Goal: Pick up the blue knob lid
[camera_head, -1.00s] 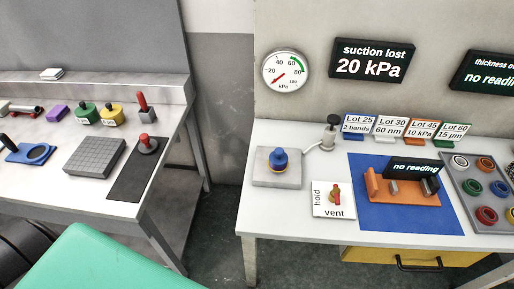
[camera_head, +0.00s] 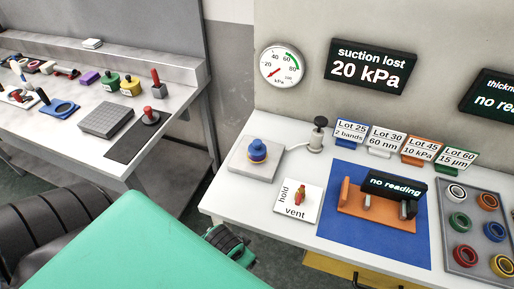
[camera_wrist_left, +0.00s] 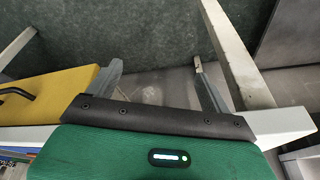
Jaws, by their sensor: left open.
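The blue knob lid (camera_head: 257,147) stands upright on a square light-grey plate (camera_head: 241,164) at the left end of the right-hand table. A thin yellow band shows around its lower part. My left gripper (camera_wrist_left: 158,62) shows in the left wrist view, its two grey fingers spread apart with nothing between them and the floor behind. It is well apart from the lid, which is not in that view. I cannot make out the left fingers in the head view. My right gripper is in neither view.
A hold/vent switch plate (camera_head: 293,203) and a black-topped valve (camera_head: 317,136) stand close to the lid. An orange fixture (camera_head: 350,197) sits on a blue mat (camera_head: 335,240). A ring tray (camera_head: 444,230) lies right. The yellow drawer (camera_wrist_left: 55,95) is below the tabletop.

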